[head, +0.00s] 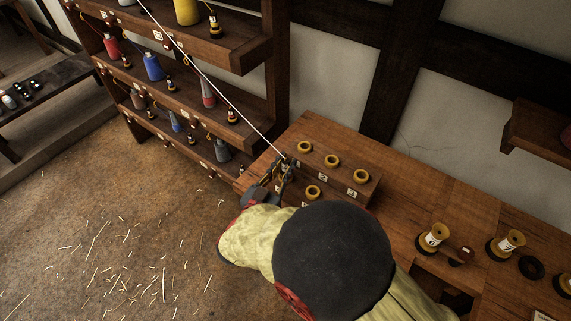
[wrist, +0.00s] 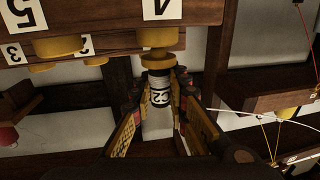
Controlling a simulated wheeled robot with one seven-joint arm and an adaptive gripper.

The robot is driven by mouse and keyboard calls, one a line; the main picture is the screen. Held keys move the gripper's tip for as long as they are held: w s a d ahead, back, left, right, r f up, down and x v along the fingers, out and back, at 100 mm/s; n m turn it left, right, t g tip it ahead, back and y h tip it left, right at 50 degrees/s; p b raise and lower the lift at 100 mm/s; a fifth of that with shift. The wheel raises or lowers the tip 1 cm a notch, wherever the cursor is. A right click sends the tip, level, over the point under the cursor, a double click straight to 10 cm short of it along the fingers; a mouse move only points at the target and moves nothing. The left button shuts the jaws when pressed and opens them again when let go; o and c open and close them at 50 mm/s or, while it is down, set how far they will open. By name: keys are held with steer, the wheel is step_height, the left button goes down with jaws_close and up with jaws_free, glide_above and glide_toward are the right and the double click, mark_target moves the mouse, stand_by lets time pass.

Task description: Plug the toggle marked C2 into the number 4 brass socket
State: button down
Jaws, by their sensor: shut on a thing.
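My gripper (head: 281,172) is shut on the toggle marked C2 (wrist: 159,95), a pale cylinder with a dark band and a yellow collar. In the wrist view its fingers (wrist: 156,112) clasp it from both sides. A white line runs from the gripper to the upper left in the head view. The number 4 socket (wrist: 158,38), a yellow ring below its white label, is in line with the toggle's collared end, very close. I cannot tell whether they touch or the end is inside. In the head view the gripper hides this socket.
The wooden socket block (head: 373,191) carries several other yellow rings, including the number 5 socket (wrist: 58,46) beside number 4. A shelf rack (head: 255,52) with coloured spools stands at left. Yellow spools (head: 433,237) and a black ring (head: 531,267) lie on the bench at right.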

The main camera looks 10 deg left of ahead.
steer(key=shift+f+b, duration=0.35)
steer(key=shift+f, duration=0.25)
steer(key=c, duration=2)
jaws_free()
steer(key=p+v, duration=0.2)
steer(key=v, duration=0.9)
steer(key=shift+a, duration=0.1)
